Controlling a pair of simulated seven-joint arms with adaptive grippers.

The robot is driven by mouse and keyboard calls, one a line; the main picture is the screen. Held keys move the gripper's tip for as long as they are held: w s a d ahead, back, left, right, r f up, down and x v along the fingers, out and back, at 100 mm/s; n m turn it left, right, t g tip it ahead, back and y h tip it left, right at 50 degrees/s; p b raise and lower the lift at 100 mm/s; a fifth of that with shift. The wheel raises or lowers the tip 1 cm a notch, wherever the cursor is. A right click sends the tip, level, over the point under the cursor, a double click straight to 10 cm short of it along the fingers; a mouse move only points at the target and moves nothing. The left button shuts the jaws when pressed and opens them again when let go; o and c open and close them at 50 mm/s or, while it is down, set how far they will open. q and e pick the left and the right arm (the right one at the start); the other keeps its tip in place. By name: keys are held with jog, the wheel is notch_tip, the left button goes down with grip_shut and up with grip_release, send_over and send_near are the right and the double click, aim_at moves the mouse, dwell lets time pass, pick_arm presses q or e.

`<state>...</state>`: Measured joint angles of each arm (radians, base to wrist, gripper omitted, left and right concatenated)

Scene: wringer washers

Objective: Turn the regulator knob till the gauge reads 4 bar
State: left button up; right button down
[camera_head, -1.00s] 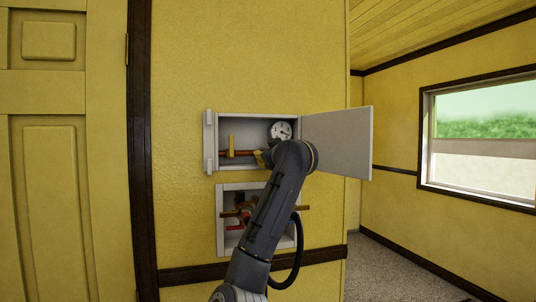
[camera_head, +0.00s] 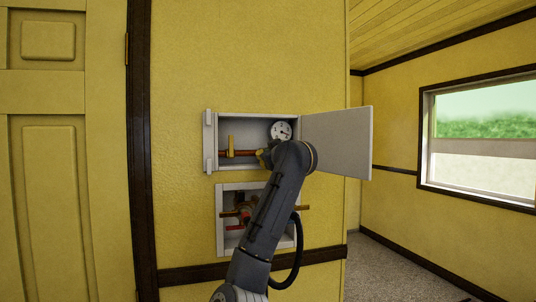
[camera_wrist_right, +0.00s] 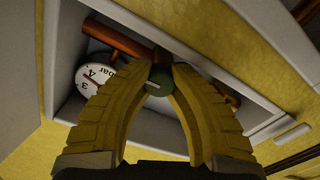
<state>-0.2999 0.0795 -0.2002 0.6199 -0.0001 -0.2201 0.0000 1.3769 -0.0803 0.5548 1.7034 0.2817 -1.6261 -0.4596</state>
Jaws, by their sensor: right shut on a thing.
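The pressure gauge (camera_head: 281,131), round with a white face, sits inside the open upper wall box. It also shows upside down at the left of the right wrist view (camera_wrist_right: 92,80), where the marks 3 and 4 and the word "bar" can be read; the needle is too small to read exactly. The regulator knob (camera_wrist_right: 159,82) is dark green and round, in front of the copper pipe. My right gripper (camera_wrist_right: 160,76) has its yellow fingers shut on the knob from both sides. In the head view its fingertips (camera_head: 264,157) are partly behind my arm. My left gripper is not in view.
The upper box's grey door (camera_head: 340,142) stands open to the right, close to my right arm. A yellow lever (camera_head: 230,146) sits on the copper pipe at left. A lower recessed box (camera_head: 220,222) holds red-handled piping, partly behind my arm.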

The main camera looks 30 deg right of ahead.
jog(key=shift+a+r, duration=0.1)
jog(key=shift+r, duration=0.25)
jog(key=m, duration=0.2)
jog(key=shift+s+r+m, duration=0.1)
jog(key=shift+r+m, duration=0.05)
jog(key=shift+m, duration=0.15)
jog(key=m, duration=0.4)
jog(key=shift+m, duration=0.4)
jog(key=shift+r+m, duration=0.1)
jog(key=shift+m, duration=0.2)
jog(key=c, duration=1.4)
grip_release()
jog(key=shift+s, duration=0.15)
jog(key=shift+o, duration=0.2)
jog(key=shift+d+f, duration=0.2)
jog(key=shift+f, duration=0.1)
jog(key=v, duration=1.1)
jog(key=shift+s, duration=0.35)
jog(key=shift+a, duration=0.1)
